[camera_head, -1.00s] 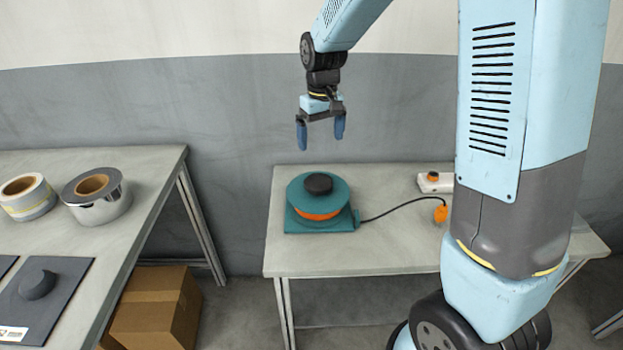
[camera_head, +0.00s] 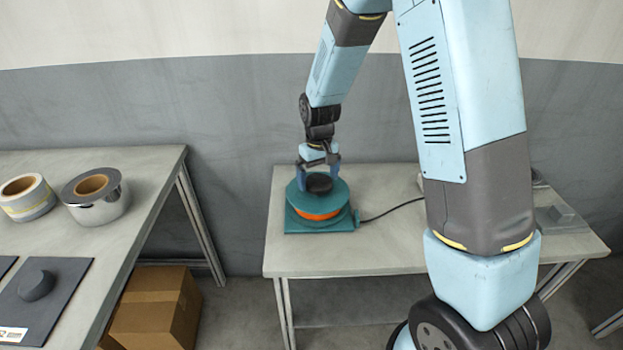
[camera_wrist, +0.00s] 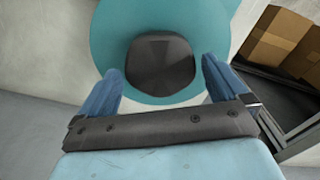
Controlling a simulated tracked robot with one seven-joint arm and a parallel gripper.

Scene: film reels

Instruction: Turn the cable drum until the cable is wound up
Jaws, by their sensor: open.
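The cable drum (camera_head: 336,198) is a teal reel with orange cable showing under its top flange, on a teal base on the table. A black knob (camera_head: 319,183) stands on its top. A dark cable (camera_head: 392,209) runs from the base to the right and passes behind my arm, which hides its end. My gripper (camera_head: 319,178) is open, pointing down at the drum's top with its blue fingers at either side of the knob. In the wrist view the knob (camera_wrist: 160,62) lies between and beyond the open fingers (camera_wrist: 162,88); I cannot tell whether they touch it.
The drum's table (camera_head: 375,255) has bare room in front. A grey object (camera_head: 562,217) lies at its right. On the left table (camera_head: 140,180) are a silver roll (camera_head: 100,205), a striped roll (camera_head: 35,205) and a dark plate (camera_head: 60,290) with a knob. A cardboard box (camera_head: 155,310) stands below.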

